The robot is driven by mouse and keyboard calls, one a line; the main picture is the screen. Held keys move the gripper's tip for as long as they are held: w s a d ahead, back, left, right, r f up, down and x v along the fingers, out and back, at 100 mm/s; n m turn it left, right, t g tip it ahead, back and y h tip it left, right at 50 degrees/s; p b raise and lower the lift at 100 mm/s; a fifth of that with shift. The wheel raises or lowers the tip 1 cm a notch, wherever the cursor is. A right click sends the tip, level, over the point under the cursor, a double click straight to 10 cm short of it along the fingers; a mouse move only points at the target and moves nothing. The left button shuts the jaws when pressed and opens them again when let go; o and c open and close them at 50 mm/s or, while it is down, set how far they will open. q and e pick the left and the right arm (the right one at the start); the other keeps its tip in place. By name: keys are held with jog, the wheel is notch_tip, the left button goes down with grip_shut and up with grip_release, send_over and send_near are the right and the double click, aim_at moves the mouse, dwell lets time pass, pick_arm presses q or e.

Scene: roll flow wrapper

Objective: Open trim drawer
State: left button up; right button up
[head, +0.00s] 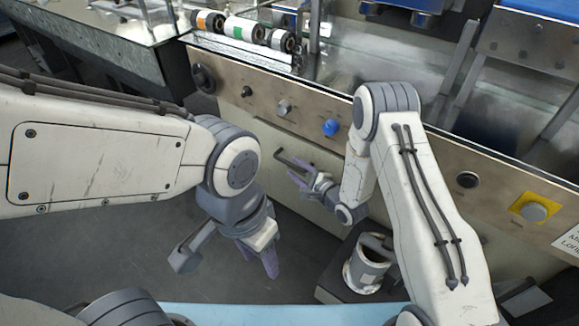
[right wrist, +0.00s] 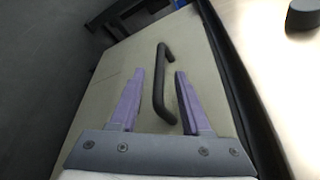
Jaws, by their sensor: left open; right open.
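The trim drawer's pale front (right wrist: 118,75) fills much of the right wrist view, and its dark bar handle (right wrist: 158,82) stands out from it. In the head view the handle (head: 290,160) is on the lower front of the machine, below the control panel. The drawer looks shut. My right gripper (head: 297,174) is open at the handle. In the right wrist view its purple fingers (right wrist: 159,76) lie on either side of the handle, with gaps showing. My left gripper (head: 258,264) is open and empty over the floor, lower in the head view.
A metal canister (head: 362,274) stands on a dark box below my right arm. The control panel above the drawer carries a blue knob (head: 330,128) and a yellow-backed button (head: 533,210). Several rolls (head: 243,30) lie on top. Dark floor (head: 120,245) is clear at left.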

aim_at(290, 164)
jog(key=shift+b+x, duration=0.35)
jog(key=shift+x, duration=1.75)
grip_shut()
